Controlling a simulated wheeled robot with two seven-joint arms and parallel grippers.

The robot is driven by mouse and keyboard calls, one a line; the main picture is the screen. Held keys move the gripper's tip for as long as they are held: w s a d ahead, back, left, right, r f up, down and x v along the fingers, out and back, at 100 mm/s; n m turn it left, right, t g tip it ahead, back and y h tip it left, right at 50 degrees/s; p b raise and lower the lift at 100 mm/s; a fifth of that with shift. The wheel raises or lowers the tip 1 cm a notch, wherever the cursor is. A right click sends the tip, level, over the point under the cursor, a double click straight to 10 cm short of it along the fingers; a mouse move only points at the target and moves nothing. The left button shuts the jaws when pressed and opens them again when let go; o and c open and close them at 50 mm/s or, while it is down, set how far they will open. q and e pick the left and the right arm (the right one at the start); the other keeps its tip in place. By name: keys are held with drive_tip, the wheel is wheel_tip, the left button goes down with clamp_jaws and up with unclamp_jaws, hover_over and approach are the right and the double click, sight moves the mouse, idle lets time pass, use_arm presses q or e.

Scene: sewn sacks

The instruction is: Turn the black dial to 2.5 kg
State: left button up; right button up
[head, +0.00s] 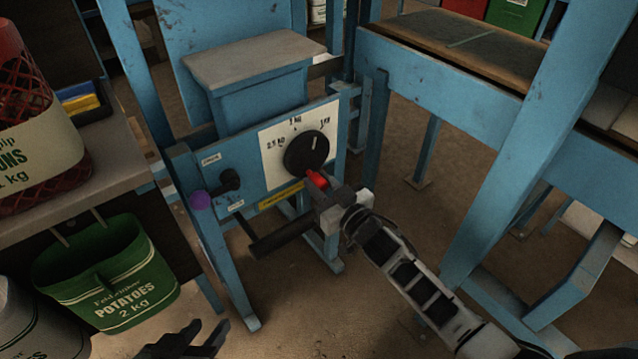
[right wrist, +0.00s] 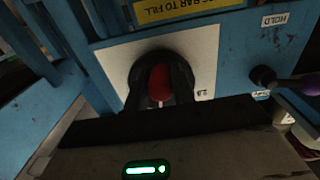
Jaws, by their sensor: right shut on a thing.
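The black dial (head: 306,150) is on a white scale plate on the blue machine's front. Marks for 2.5, 2 and 1 kg run from its left over its top to the right. Its white line points up and slightly right, between the 2 kg and 1 kg marks. My right gripper (head: 318,184) is at the dial's lower right, shut on a red grip in front of the dial. In the right wrist view the red grip (right wrist: 160,82) sits between the dark fingers, against the dial. My left gripper (head: 202,342) is low at the bottom edge, open and empty.
A purple-knobbed lever (head: 201,200) sticks out left of the dial. A yellow label (head: 281,195) is below the plate. A green potato sack (head: 108,275) hangs at the left under a bench. A blue-framed table (head: 450,75) stands at the right.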

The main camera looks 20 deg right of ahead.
sight(324, 158)
drive_tip(key=n, duration=0.2)
drive_tip(key=d+n, duration=0.1)
drive_tip(key=shift+w+d+n, duration=0.1)
drive_tip(key=shift+w+n, duration=0.15)
drive_tip(key=shift+n, duration=0.05)
drive_tip(key=n, duration=0.1)
drive_tip(key=d+n, duration=0.1)
drive_tip(key=n, duration=0.1)
drive_tip(key=shift+w+d+r+n, duration=0.1)
drive_tip(key=shift+w+n, duration=0.1)
drive_tip(key=shift+n, duration=0.1)
drive_tip(key=n, duration=0.2)
drive_tip(key=d+n, duration=0.1)
drive_tip(key=shift+w+r+n, duration=0.15)
drive_tip(key=shift+r+n, duration=0.15)
drive_tip(key=shift+r, duration=0.05)
drive_tip(key=shift+w+d+r+n, duration=0.1)
drive_tip(key=shift+d+r+n, duration=0.1)
drive_tip(key=shift+n, duration=0.5)
drive_tip(key=shift+d+r+n, duration=0.1)
drive_tip(key=shift+r+n, duration=0.05)
drive_tip(key=shift+n, duration=0.55)
drive_tip(key=o, duration=1)
